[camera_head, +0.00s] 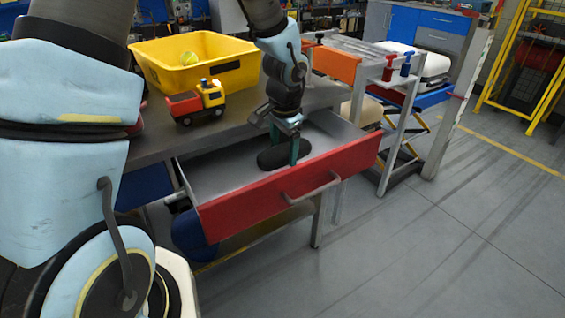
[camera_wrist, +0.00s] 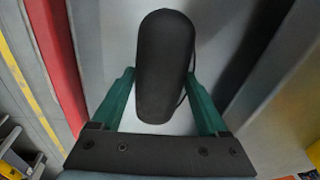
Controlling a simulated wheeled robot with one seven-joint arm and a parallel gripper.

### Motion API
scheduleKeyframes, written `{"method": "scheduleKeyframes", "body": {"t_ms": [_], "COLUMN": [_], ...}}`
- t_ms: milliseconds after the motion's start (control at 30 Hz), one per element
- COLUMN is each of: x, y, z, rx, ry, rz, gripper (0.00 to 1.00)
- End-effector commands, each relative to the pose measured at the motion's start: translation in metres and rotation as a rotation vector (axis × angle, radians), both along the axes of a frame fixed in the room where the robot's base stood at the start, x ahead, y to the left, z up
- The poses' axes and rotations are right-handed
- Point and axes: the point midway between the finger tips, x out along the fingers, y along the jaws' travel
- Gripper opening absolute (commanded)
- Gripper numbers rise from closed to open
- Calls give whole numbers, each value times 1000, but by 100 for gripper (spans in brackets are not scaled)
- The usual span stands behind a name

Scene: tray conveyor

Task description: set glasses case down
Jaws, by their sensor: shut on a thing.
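The glasses case (camera_head: 282,156) is black, long and rounded at the ends. My gripper (camera_head: 285,147) is shut on it, inside the open drawer (camera_head: 232,172) with the red front. In the wrist view the glasses case (camera_wrist: 165,65) lies lengthwise between the two green fingers of my gripper (camera_wrist: 164,95), one at each side. The light drawer floor shows around it. I cannot tell whether the case touches the floor of the drawer.
The drawer's red front (camera_head: 290,190) rises beside my gripper. Drawer floor left of the case is clear.

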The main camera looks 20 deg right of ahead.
Motion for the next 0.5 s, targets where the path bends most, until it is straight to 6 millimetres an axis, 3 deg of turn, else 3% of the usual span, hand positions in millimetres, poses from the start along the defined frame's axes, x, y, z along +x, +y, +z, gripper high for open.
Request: {"method": "scheduleKeyframes", "body": {"t_ms": [367,500], "x": [0,0], "y": [0,0], "z": [-41,-43], "rx": [2,-1], "ry": [1,-2], "rz": [-1,-1], "gripper": [18,18]}}
